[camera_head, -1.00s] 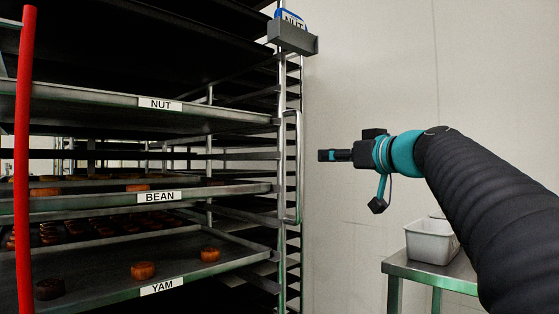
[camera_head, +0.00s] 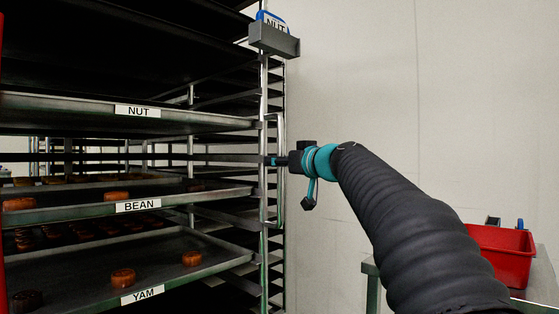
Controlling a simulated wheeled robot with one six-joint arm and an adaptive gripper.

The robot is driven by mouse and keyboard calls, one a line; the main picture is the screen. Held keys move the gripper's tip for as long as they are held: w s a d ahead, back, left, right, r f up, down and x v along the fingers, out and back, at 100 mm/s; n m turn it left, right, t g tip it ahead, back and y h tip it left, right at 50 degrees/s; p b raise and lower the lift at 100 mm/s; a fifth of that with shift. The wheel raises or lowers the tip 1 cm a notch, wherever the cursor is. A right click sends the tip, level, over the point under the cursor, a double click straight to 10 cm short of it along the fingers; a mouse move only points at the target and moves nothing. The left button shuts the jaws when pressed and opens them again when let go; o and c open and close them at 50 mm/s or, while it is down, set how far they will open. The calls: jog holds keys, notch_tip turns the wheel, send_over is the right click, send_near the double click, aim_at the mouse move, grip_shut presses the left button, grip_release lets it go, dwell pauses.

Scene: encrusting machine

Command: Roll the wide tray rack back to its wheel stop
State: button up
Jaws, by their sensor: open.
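The wide tray rack (camera_head: 264,200) fills the left half of the view, with dark trays above and trays labelled NUT (camera_head: 138,111), BEAN (camera_head: 138,205) and YAM (camera_head: 142,295) below. A vertical metal handle (camera_head: 281,190) runs along its right front post. My gripper (camera_head: 276,161) is at this handle, pointing left, with its fingertips overlapping the handle in the picture. The gripper is open; I cannot tell whether it touches the handle. No wheel stop or rack wheels show in this view.
A grey holder with a blue-edged NUT card (camera_head: 275,38) sits high on the rack's right post. A metal table (camera_head: 538,285) stands at the lower right with a red bin (camera_head: 500,254) on it. Brown round pastries (camera_head: 123,277) lie on the trays. The wall behind is bare.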

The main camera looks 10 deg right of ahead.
grip_shut()
dwell(0.3)
